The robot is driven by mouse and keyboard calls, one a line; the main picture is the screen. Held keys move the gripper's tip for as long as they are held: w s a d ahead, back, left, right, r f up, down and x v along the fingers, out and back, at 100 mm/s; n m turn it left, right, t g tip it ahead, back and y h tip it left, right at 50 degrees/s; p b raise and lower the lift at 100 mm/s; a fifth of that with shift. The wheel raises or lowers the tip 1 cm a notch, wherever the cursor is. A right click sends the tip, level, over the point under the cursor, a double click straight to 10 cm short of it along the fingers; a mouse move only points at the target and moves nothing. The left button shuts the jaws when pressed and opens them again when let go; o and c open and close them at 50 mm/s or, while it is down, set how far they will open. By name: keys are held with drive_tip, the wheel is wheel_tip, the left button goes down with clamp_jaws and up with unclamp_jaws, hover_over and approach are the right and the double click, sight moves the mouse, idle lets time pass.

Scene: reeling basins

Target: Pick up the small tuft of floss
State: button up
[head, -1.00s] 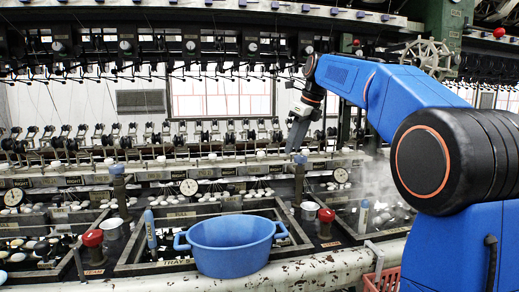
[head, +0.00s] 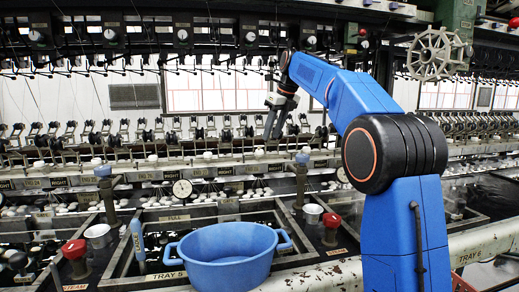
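My gripper (head: 273,126) hangs pointing down at the end of my blue arm, in front of the reeling frame and above the pale ledge. Its two dark fingers look parted with nothing visible between them. Small white tufts or cocoons lie along the ledge, one left of the gripper (head: 208,155) and one just below it (head: 259,154). I cannot tell which, if any, is the small tuft of floss. The gripper appears above them, and its distance from them is unclear.
Red-capped posts (head: 75,250) (head: 331,220), metal cups (head: 98,236) and upright pipes (head: 302,172) rise around the basins. A row of dark reeling fittings (head: 120,135) runs behind the ledge.

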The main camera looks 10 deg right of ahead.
sight(259, 147)
drive_tip(key=shift+w+a+f, duration=0.55)
drive_tip(key=shift+w+f, duration=0.25)
drive_tip(key=shift+w, duration=0.05)
drive_tip(key=shift+w+a+f, duration=0.55)
drive_tip(key=shift+w+f, duration=0.2)
drive_tip(key=shift+w, duration=0.05)
drive_tip(key=shift+w+a+f, duration=0.55)
drive_tip(key=shift+w+f, duration=0.25)
drive_tip(key=shift+w, duration=0.05)
clamp_jaws()
